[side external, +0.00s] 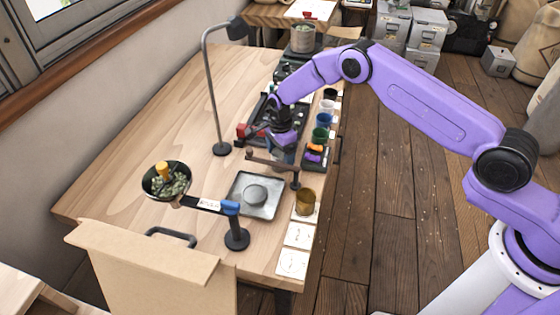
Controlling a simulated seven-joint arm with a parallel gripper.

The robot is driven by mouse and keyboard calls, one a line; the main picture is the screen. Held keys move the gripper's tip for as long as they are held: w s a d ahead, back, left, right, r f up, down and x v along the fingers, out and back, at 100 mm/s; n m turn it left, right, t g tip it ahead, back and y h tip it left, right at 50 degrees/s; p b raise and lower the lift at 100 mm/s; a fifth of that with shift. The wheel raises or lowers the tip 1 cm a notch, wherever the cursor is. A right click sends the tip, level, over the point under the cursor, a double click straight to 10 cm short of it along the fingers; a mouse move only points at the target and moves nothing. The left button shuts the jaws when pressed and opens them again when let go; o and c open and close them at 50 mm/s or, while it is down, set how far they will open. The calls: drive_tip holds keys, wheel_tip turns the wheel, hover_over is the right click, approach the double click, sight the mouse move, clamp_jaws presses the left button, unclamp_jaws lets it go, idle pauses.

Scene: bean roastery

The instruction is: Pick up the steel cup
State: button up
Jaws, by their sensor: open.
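My gripper (283,143) points down over the right part of the wooden table, behind the square metal tray. Its jaws are open. A grey, cup-like shape (283,157) shows directly below it and may be the steel cup. The gripper and a thin brown bar in front hide part of this shape. I cannot tell whether the fingers are around it or just above it.
A metal tray (270,208) with a round grey piece and a brass-coloured cup (306,203) stand nearer. Small cups, including a blue one (325,118) and a green one (320,134), line the right edge. A tall lamp (212,100) stands left. The table's left middle is clear.

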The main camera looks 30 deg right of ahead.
drive_tip(key=shift+f, duration=0.5)
drive_tip(key=c, duration=1.2)
drive_tip(key=shift+r, duration=0.15)
